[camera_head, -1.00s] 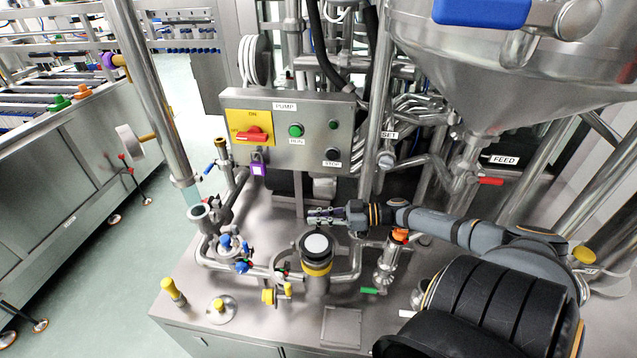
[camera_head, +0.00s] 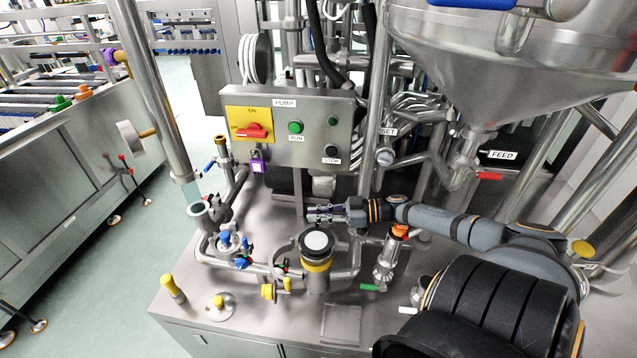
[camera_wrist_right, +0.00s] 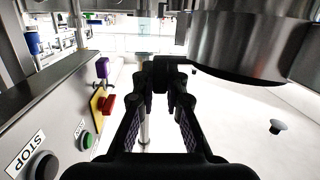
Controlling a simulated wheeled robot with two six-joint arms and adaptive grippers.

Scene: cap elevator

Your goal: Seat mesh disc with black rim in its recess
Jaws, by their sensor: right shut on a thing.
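A pale round face in a black ring (camera_head: 317,240), matching the mesh disc with black rim, tops the upright steel housing with a yellow band (camera_head: 316,265). I cannot make out mesh, or whether it lies fully down in its recess. My right gripper (camera_head: 312,213) points left, just behind the black ring, above the bench. In the right wrist view its fingers (camera_wrist_right: 162,70) converge on a small dark part between the tips; what this is I cannot tell. A large steel cylinder with a dark edge (camera_wrist_right: 240,72) is close beside them. My left gripper is not in view.
The pump panel (camera_head: 290,128) stands behind the gripper. Pipes and a blue-handled valve (camera_head: 226,240) lie left of the housing. An orange-topped fitting (camera_head: 399,231) stands to the right. A steel hopper (camera_head: 510,70) hangs at upper right. The front bench has some bare steel.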

